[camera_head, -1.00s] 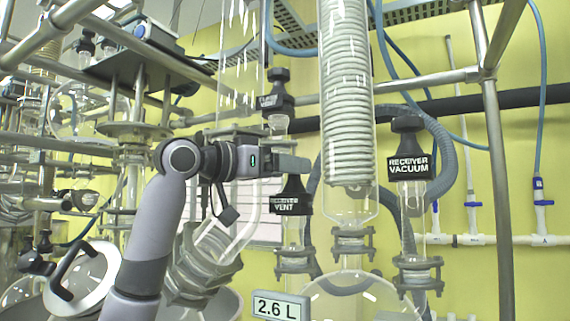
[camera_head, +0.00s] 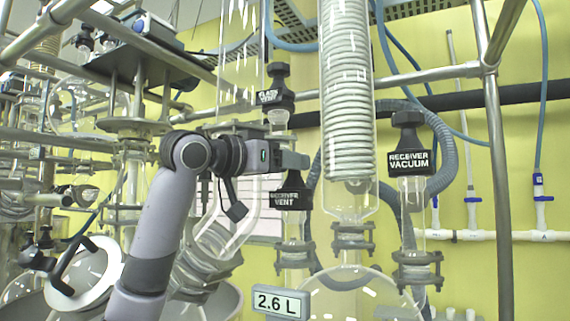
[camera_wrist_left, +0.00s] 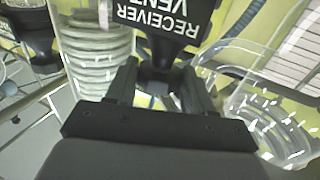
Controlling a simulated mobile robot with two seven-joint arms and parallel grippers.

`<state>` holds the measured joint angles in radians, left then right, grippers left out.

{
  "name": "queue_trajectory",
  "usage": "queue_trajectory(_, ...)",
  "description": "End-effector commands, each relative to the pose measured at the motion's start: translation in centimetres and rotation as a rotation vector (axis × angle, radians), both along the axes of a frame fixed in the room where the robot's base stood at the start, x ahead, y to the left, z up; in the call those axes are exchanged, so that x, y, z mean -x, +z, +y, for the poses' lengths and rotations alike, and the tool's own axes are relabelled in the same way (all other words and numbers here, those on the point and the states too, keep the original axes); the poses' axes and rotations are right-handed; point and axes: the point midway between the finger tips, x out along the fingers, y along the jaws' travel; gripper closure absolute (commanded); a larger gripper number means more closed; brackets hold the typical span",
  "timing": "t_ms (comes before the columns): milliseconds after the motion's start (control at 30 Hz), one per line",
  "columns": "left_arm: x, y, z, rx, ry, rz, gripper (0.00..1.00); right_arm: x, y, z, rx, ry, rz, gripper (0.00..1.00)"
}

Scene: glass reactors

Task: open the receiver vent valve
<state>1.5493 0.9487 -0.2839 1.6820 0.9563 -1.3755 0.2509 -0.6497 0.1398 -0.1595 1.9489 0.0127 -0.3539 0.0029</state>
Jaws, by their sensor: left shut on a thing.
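The receiver vent valve (camera_head: 291,199) has a black cap with a white-lettered label and stands on a glass neck in the middle of the head view. My left gripper (camera_head: 296,161) reaches it from the left and is shut on the cap's upper part. In the left wrist view, the valve's label (camera_wrist_left: 165,15) shows upside down, and the gripper's fingers (camera_wrist_left: 160,85) lie on both sides of the black stem. The glass below the cap is visible in the head view. My right gripper is not in view.
The receiver vacuum valve (camera_head: 409,160) stands to the right, beyond the glass coil condenser (camera_head: 347,100). The flask vent valve (camera_head: 275,95) is just above and behind my gripper. A 2.6 L display (camera_head: 281,303) sits below. Metal frame poles (camera_head: 497,190) stand at the right.

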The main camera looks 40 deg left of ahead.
Motion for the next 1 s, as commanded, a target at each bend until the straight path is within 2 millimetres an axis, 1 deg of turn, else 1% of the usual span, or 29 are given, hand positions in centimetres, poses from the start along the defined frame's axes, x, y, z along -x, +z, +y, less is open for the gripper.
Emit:
queue_trajectory(700,-0.4,0.0,-1.6,-0.002,0.640,0.000,0.78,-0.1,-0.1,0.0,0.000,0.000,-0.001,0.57)
queue_trajectory(1000,-0.8,0.0,-1.9,-0.002,0.860,0.002,0.78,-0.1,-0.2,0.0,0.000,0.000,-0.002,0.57)
